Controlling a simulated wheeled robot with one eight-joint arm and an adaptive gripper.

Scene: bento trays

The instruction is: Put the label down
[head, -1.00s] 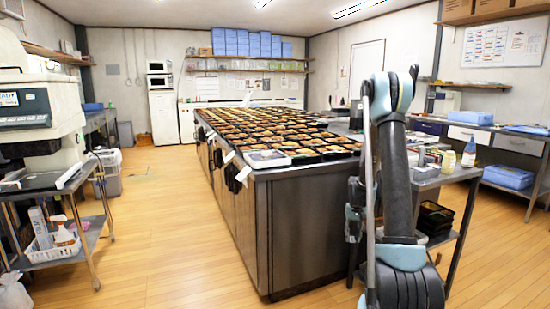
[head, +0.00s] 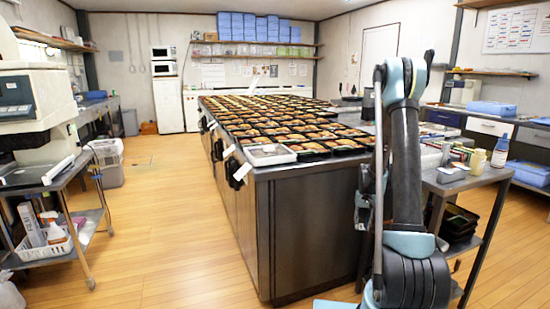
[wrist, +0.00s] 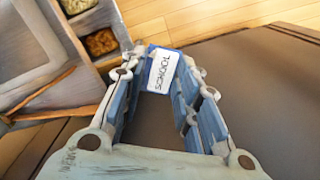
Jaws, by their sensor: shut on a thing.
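The label (wrist: 162,70) is a small white card with a blue border, reading "SCHOOL". In the wrist view it sits between the fingertips of my gripper (wrist: 165,65), which is shut on it. A dark brown surface shows beneath and beyond the label; I cannot tell the gap between them. A grey tray with food compartments (wrist: 85,45) lies to the left of the gripper.
A long steel counter (head: 305,235) bears many black bento trays, with a pale tray (head: 270,155) at its near corner. White tags (head: 242,172) hang at its left edge. A side table (head: 465,181) with bottles stands right. A wheeled cart (head: 75,215) stands left. Wooden floor between is clear.

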